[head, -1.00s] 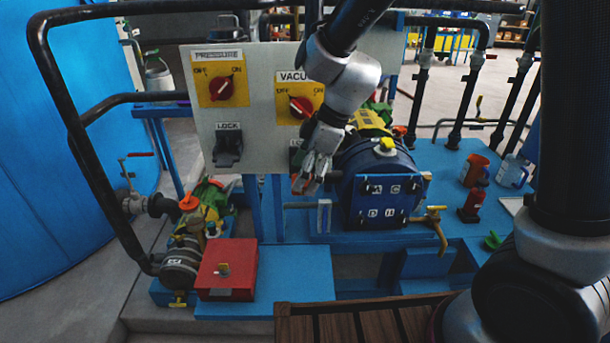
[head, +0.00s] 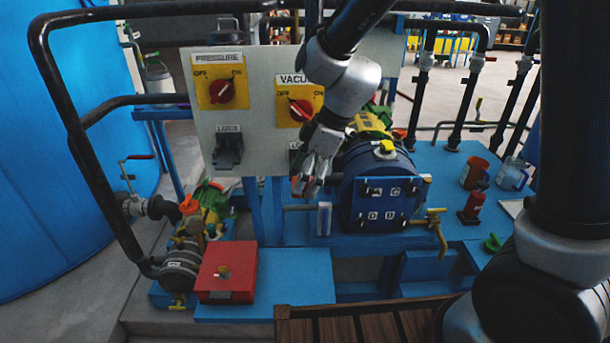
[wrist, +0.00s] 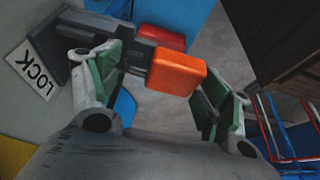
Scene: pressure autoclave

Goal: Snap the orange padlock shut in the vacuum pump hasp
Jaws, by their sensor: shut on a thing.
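The orange padlock (wrist: 177,72) sits between the two fingers of my gripper (wrist: 160,78) in the wrist view. My gripper is shut on it. The dark grey vacuum hasp (wrist: 88,28) projects from the panel beside a LOCK label, and its dark end meets the padlock's side. The shackle is not clear, so I cannot tell whether it is closed. In the head view my gripper (head: 311,182) points down in front of the panel's lower right corner, under the vacuum switch (head: 301,109). It mostly hides the hasp and padlock there.
The grey panel (head: 258,150) also carries the pressure switch (head: 221,92) and a second hasp (head: 228,150). A blue pump housing (head: 382,190) stands close to the right of my gripper. A red box (head: 227,270) is below left, and a wooden slatted top (head: 365,322) is in front.

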